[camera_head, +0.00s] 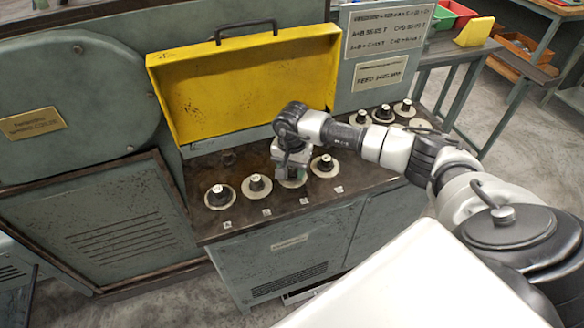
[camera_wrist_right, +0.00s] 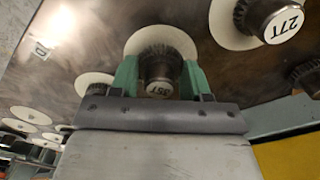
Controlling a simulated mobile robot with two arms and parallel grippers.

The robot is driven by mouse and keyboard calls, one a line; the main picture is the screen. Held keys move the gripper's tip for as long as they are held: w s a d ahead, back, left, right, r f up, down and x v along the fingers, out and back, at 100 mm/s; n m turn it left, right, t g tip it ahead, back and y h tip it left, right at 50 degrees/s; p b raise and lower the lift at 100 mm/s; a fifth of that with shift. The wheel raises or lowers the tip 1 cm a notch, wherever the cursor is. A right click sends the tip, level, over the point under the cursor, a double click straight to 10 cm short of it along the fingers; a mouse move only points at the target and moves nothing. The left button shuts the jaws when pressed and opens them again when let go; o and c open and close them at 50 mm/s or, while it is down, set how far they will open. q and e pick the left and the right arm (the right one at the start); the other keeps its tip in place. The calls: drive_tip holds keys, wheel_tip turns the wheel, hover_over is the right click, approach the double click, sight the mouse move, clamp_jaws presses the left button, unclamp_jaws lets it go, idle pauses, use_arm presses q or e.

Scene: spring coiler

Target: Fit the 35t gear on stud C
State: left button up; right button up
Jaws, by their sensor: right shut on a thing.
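My right gripper (camera_head: 292,172) reaches down over the front row on the dark bench. In the head view the gripper mostly hides the gear. The letter plate (camera_head: 304,200) in front of this spot is too small to read, so stud C cannot be confirmed. My left gripper is not in view.
A gear marked 27T (camera_wrist_right: 283,20) stands close beside the held gear. Other gears on discs stand at left (camera_head: 219,197) and right (camera_head: 325,166) of the gripper. Several more (camera_head: 384,114) stand at the bench's right. A raised yellow cover (camera_head: 245,85) rises behind.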

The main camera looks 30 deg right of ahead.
drive_tip(key=shift+f+b, duration=0.3)
drive_tip(key=o, duration=1.1)
drive_tip(key=shift+o, duration=0.2)
wheel_tip(320, 180, up, 11)
drive_tip(key=shift+f+b, duration=0.1)
drive_tip(key=shift+b, duration=0.8)
wheel_tip(320, 180, up, 13)
drive_tip(key=p, duration=0.7)
